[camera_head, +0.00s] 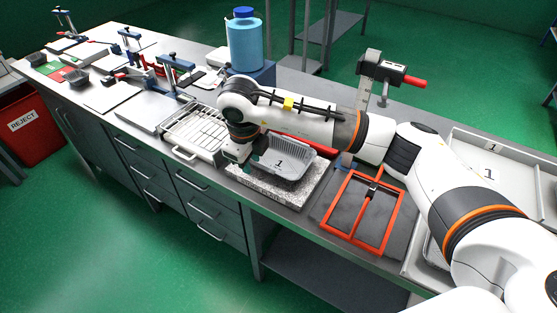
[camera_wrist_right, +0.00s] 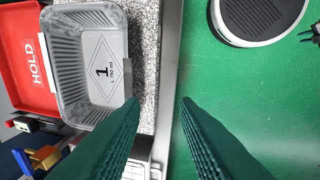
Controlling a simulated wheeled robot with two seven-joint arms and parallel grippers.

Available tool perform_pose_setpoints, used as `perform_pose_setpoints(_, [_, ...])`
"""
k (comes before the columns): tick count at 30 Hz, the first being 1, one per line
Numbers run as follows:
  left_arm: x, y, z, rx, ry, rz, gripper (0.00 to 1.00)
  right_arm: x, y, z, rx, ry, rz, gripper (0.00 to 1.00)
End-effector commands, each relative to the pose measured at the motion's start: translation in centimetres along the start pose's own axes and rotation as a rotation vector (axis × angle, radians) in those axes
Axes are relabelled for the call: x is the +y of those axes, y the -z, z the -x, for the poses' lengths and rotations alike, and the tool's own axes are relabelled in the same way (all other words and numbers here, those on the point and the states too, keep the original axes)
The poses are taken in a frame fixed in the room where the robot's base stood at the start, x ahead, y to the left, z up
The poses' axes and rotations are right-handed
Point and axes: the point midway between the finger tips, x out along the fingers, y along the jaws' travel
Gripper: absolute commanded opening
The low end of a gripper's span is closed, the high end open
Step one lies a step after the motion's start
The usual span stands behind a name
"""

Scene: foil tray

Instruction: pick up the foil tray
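The foil tray (camera_head: 292,173) is a grey ribbed rectangular dish with a "1" label. It sits upright on a speckled granite slab (camera_head: 268,190) near the front of the bench. In the right wrist view the tray (camera_wrist_right: 73,68) lies at the upper left, empty inside. My right gripper (camera_head: 247,163) is at the tray's left end in the head view. In the right wrist view its two green fingers (camera_wrist_right: 159,103) are apart, with nothing held between them. The left fingertip overlaps the tray's near corner in the picture; contact cannot be told. My left gripper is not in view.
A wire-rack tray (camera_head: 197,132) stands left of the slab. A red frame (camera_head: 334,232) on a dark mat lies to the right. A red "HOLD" tray (camera_wrist_right: 27,62) lies behind the foil tray. A blue container (camera_head: 245,47) stands behind. The bench edge is close in front.

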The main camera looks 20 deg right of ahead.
Motion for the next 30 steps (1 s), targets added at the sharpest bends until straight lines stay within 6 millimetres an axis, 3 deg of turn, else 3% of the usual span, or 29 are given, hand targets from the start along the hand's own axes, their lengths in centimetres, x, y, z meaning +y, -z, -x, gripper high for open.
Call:
perform_pose_setpoints(1, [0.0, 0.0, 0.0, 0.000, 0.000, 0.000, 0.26, 1.8, -0.5, 0.6, -0.038, -0.065, -0.020, 0.28])
perform_pose_setpoints(3, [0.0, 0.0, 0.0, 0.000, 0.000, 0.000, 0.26, 3.2, -1.1, 1.0, -0.075, -0.121, -0.039, 0.28])
perform_pose_setpoints(6, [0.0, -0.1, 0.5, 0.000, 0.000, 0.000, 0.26, 4.0, -1.6, 0.5, -0.097, -0.146, -0.049, 0.28])
perform_pose_setpoints(15, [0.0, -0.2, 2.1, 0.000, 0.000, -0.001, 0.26, 4.6, -2.0, -4.4, -0.096, -0.142, -0.047, 0.28])
perform_pose_setpoints(23, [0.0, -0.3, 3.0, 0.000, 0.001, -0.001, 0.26, 4.7, -2.0, -6.4, -0.096, -0.141, -0.046, 0.28])
perform_pose_setpoints(30, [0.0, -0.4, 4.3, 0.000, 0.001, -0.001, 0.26, 5.0, -2.0, -9.9, -0.094, -0.141, -0.046, 0.28])
